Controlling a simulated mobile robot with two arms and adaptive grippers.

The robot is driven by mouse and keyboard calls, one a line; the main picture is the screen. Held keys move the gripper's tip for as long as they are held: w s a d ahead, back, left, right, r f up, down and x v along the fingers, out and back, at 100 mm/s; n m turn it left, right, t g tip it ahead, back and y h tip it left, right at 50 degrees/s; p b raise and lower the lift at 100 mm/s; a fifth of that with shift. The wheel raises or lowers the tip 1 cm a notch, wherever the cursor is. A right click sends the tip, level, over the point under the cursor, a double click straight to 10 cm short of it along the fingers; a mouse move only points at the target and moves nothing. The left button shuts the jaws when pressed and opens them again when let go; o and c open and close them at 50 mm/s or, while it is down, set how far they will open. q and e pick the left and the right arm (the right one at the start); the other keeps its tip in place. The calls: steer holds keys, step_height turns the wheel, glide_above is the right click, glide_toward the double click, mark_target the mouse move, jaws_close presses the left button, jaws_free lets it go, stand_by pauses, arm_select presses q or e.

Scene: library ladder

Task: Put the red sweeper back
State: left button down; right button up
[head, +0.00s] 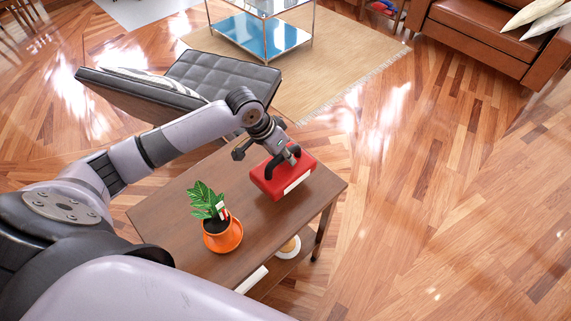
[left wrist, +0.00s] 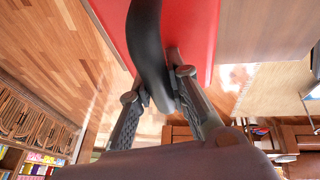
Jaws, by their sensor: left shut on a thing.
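The red sweeper (head: 285,178) is a red block with a pale strip on its near side and a black curved handle. It is at the far right end of the brown wooden table (head: 270,225); I cannot tell whether it touches the top. My left gripper (head: 284,155) is above it, shut on its black handle. In the left wrist view, the black handle (left wrist: 147,40) passes between the fingers of the left gripper (left wrist: 160,88), with the red body (left wrist: 195,30) behind. My right gripper is not in view.
A plant in an orange pot (head: 222,234) stands on the table, left of the sweeper. A round white item (head: 290,246) is on the lower shelf. A dark tufted lounge chair (head: 225,75) stands behind the table. Wooden floor (head: 430,220) is clear at right.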

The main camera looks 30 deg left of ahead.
mark_target(284, 165)
arm_select(q)
steer(key=shift+f, duration=2.1)
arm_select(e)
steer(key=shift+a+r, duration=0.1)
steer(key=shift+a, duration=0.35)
arm_select(q)
steer(key=shift+f, duration=0.1)
steer(key=c, duration=1.9)
jaws_free()
steer(key=shift+f, duration=0.1)
steer(key=o, duration=0.4)
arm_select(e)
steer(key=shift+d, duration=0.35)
arm_select(q)
steer(key=v, duration=1.1)
steer(key=shift+w+r, duration=0.1)
steer(key=shift+r, duration=0.15)
steer(key=shift+a+r, duration=0.1)
steer(key=shift+r, duration=0.35)
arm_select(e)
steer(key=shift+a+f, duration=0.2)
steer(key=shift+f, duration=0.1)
